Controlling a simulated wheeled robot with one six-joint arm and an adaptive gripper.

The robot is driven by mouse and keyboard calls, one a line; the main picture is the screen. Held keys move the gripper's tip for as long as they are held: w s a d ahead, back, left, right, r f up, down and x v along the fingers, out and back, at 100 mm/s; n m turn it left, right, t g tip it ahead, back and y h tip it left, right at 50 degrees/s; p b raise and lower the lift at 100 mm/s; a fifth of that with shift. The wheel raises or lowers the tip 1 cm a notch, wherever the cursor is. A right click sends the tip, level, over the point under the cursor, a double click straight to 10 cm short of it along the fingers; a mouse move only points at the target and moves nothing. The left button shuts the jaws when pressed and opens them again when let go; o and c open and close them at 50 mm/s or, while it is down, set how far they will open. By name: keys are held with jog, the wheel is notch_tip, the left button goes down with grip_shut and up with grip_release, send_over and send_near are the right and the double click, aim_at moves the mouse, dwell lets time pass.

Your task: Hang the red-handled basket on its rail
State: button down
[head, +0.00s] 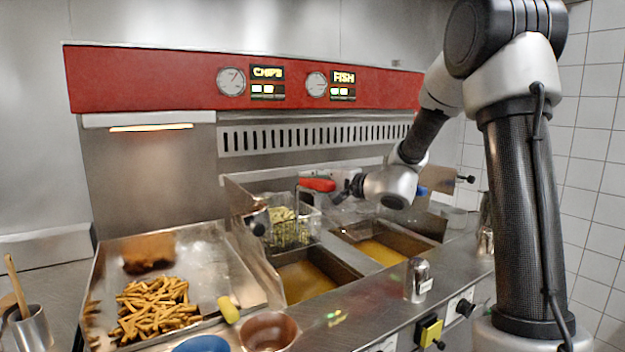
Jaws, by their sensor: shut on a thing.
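The red-handled basket is a wire basket (290,226) with pale chips inside. It hangs above the left oil well (305,280), roughly upright, and looks clear of the oil. Its red handle (317,185) points right toward my gripper (347,187). My gripper is shut on the handle's right end; the fingers are small and partly hidden. The rail is likely along the back of the fryer, below the slotted panel (310,137), but I cannot pick it out clearly. I cannot tell whether the basket touches it.
The right oil well (378,252) lies under my wrist. A blue handle (421,190) shows behind it. A tray (215,250) of fried chips stands at left. A metal shaker (416,280), a brown bowl (269,331) and a blue bowl (203,344) stand along the front.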

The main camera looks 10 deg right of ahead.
jog(key=shift+f, duration=0.15)
jog(key=c, duration=1.2)
grip_release()
jog(key=shift+o, duration=0.2)
